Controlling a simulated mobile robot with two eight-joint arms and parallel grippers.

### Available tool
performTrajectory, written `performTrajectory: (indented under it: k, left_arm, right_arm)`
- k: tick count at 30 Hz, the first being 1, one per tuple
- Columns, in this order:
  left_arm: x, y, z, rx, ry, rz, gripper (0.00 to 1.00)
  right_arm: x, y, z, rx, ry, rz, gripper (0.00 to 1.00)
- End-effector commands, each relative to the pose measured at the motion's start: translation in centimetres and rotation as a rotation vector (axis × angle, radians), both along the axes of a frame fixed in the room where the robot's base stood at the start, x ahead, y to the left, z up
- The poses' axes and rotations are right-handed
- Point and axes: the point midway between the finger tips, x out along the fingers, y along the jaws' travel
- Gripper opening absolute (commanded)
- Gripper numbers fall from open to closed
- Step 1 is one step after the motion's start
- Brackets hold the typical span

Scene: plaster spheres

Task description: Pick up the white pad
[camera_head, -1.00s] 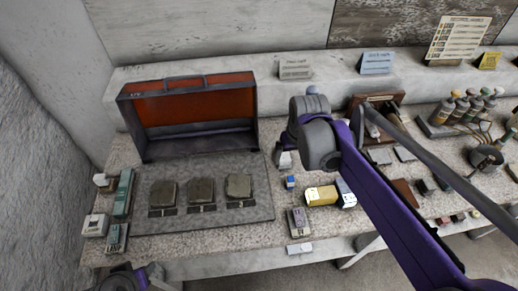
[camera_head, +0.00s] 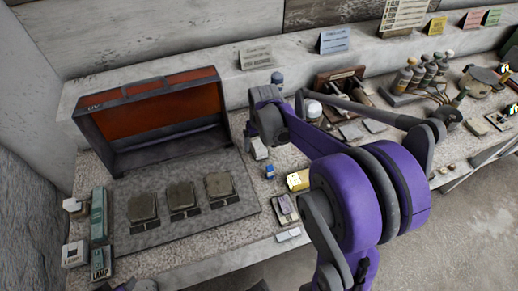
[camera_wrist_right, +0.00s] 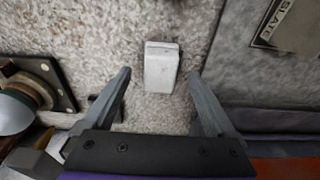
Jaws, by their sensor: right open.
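The white pad (camera_wrist_right: 161,68) is a small pale block lying on the speckled worktop. In the right wrist view it lies ahead, between the lines of the two fingers. My right gripper (camera_wrist_right: 159,76) is open and empty, with a finger on each side and clear of it. In the head view the white pad (camera_head: 259,150) shows just below my right gripper (camera_head: 256,136), partly covered by it, right of the grey mat.
An open UV case (camera_head: 150,118) stands behind the grey mat (camera_head: 160,228), which bears three slate pieces. A small blue item (camera_head: 270,172), a yellow block (camera_head: 298,180) and another white block (camera_head: 288,235) lie nearby. A wooden rack (camera_head: 340,88) stands to the right.

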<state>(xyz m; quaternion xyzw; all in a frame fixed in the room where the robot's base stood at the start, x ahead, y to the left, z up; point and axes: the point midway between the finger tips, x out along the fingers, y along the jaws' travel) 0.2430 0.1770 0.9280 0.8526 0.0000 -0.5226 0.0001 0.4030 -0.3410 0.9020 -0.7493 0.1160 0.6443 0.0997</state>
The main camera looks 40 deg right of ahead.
Motion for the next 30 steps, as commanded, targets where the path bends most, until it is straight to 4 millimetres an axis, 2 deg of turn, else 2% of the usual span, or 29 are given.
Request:
performTrajectory:
  k: [5, 13, 27, 30]
  left_arm:
    - [-0.1, 0.0, -0.2, 0.000, 0.001, 0.000, 0.50]
    - [-0.1, 0.0, -0.2, 0.000, 0.001, 0.000, 0.50]
    - [0.0, 0.0, -0.2, 0.000, 0.001, 0.000, 0.50]
    - [0.0, 0.0, -0.2, 0.000, 0.001, 0.000, 0.50]
  right_arm:
    - [0.3, -0.1, -2.0, 0.000, 0.000, 0.000, 0.91]
    - [0.3, -0.1, -2.1, 0.000, 0.000, 0.000, 0.89]
    - [0.3, -0.1, -2.1, 0.000, 0.000, 0.000, 0.05]
    - [0.3, -0.1, -2.1, 0.000, 0.000, 0.000, 0.02]
